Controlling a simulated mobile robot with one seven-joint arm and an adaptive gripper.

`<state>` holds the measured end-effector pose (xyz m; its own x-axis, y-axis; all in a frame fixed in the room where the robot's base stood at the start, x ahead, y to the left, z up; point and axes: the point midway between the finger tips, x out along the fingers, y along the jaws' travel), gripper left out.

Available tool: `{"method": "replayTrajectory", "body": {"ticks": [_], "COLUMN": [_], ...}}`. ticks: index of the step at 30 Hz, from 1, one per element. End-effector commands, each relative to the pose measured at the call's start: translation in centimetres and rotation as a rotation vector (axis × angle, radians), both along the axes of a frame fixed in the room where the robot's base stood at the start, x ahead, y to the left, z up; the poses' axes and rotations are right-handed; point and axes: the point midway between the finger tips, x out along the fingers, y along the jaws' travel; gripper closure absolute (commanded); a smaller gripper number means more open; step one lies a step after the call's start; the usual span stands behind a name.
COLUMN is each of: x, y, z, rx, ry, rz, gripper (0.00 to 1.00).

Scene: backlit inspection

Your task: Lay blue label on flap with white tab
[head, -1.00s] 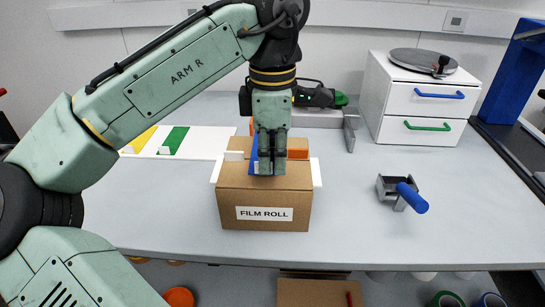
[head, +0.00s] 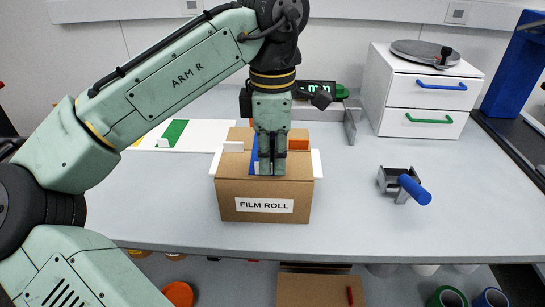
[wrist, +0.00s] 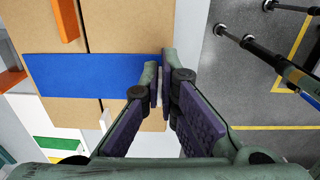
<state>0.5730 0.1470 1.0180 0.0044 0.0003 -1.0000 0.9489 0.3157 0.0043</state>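The blue label (wrist: 90,76) runs from back to front across the top of the brown FILM ROLL box (head: 232,193), over the seam between two flaps. In the head view the label (head: 253,155) is mostly hidden behind my gripper (head: 272,173). In the wrist view my gripper (wrist: 160,75) has its fingertips close together at the label's front end and seems to pinch it there. I cannot tell whether the label lies fully flat. The white tab (head: 233,146) is at the left of the box top, beside the label. An orange tab (head: 298,144) is at the right.
A white sheet (head: 205,138) with a green label (head: 174,133) lies behind left. A tape dispenser (head: 405,185) with a blue handle stands to the right. A white drawer unit (head: 395,97) stands behind right.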

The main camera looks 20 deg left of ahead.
Motion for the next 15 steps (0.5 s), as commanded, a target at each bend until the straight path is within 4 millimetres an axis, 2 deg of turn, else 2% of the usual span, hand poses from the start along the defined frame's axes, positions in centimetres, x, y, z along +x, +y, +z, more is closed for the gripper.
{"method": "replayTrajectory", "body": {"ticks": [6, 15], "x": [-0.01, -0.01], "y": [-0.01, -0.01], "z": [0.00, 0.01], "rx": [0.000, 0.000], "ry": [0.000, 0.000], "rz": [0.000, 0.000], "gripper": [1.00, 0.79]}}
